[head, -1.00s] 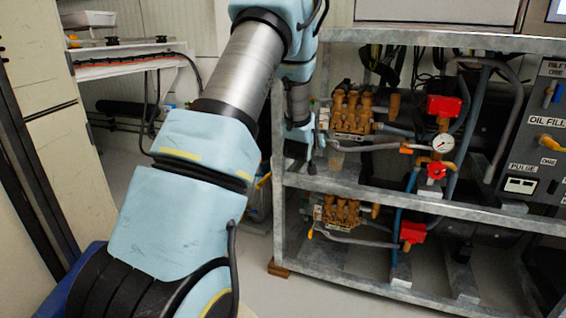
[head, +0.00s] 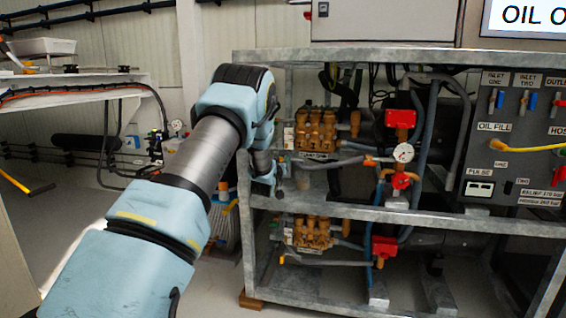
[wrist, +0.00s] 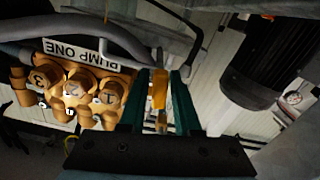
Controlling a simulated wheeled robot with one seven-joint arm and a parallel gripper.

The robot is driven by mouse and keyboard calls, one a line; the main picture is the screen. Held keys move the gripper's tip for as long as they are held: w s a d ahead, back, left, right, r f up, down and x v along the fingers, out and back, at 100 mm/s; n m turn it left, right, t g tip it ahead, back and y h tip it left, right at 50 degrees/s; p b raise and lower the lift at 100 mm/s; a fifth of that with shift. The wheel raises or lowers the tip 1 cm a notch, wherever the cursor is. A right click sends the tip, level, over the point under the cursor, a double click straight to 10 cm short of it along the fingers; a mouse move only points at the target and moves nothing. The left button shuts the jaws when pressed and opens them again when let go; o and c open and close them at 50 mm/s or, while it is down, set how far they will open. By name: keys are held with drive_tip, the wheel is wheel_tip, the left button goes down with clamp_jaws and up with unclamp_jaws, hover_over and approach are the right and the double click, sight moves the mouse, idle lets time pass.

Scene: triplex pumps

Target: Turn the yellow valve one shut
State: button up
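A yellow valve handle (wrist: 158,88) shows in the wrist view, at a pipe beside the brass pump marked PUMP ONE (wrist: 85,85). My gripper (wrist: 161,78) has its two dark green fingers on either side of the handle, with a gap visible, so it looks open around it. Whether a finger touches the handle is unclear. In the head view my gripper (head: 277,186) hangs at the left end of the upper shelf, just below the upper brass pump (head: 316,131). The handle is hard to make out there behind my arm.
The metal rack (head: 420,213) has a post and shelf edge close to my gripper. A lower brass pump (head: 311,232) has its own small yellow handle (head: 282,259). A grey hose (wrist: 95,28) crosses near the fingers, and a dark motor (wrist: 262,70) is at right.

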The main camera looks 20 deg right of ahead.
drive_tip(key=shift+x, duration=0.8)
clamp_jaws()
